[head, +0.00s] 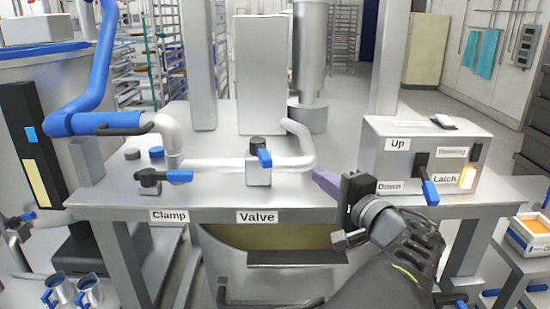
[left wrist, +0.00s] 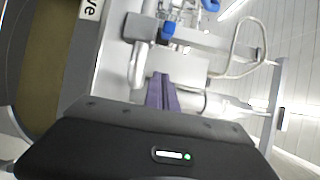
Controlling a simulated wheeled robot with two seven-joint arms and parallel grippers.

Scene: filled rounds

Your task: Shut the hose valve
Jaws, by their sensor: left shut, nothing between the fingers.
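The hose valve (head: 258,172) is a metal block on the pipe above the "Valve" label (head: 257,217), with a short blue handle (head: 264,158) on a dark knob. The handle points toward the camera and slightly right. In the left wrist view the blue handle (left wrist: 168,30) shows beyond the fingertips. My left gripper (head: 317,175) has its purple fingers shut with nothing between them, pointing left toward the valve. They are apart from it, a little to its right. The fingertips also show in the left wrist view (left wrist: 160,77). My right gripper is not in view.
A clamp lever (head: 165,177) with a blue end sits left of the valve. A bent pipe (head: 235,163) runs behind, joining a blue hose (head: 95,85). A control box (head: 420,150) with a blue-tipped lever (head: 430,190) and lit Latch button (head: 467,177) stands right. A vat (head: 270,240) is below.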

